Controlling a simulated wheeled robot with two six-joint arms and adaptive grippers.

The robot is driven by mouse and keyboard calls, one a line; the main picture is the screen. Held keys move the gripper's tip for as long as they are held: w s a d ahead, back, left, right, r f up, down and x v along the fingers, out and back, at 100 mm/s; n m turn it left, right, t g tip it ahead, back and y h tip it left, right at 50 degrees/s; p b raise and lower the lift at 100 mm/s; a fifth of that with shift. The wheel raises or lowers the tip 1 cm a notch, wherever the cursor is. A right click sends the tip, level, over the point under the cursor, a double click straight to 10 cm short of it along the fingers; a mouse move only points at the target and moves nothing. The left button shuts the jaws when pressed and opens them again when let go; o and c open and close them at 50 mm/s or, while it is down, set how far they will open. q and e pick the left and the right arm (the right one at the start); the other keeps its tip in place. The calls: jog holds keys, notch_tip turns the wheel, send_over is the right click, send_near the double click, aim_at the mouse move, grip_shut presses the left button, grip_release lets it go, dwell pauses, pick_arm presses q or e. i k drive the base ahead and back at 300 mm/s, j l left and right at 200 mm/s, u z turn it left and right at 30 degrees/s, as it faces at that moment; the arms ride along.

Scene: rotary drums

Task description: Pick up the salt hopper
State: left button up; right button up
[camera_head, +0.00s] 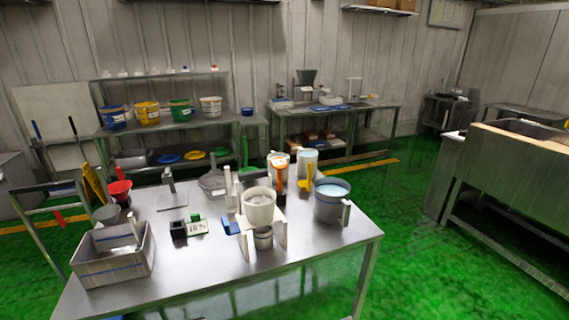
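A white round hopper-like vessel (258,207) sits upright in a pale stand (281,232) on the near steel table (200,273). A small metal cup (263,240) stands beneath it. No label reading salt can be made out, so I cannot tell for sure that this is the salt hopper. A dark funnel-shaped hopper (306,77) stands on the back bench, and a red funnel (120,188) is at the left end of the near table. Neither of my grippers is in view.
A grey pot (331,206) of pale blue content stands right of the stand. White containers (307,161) are behind it. A grey bin (116,263) is at the left front. A small scale (198,227) lies left of the stand. The table's front right is clear.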

aim_at(258, 203)
jog(key=i+l+u, duration=0.3)
jog(key=i, duration=0.25)
jog(key=i+l+u, duration=0.25)
jog(key=i, duration=0.3)
jog(key=l, duration=0.35)
jog(key=i+u, duration=0.05)
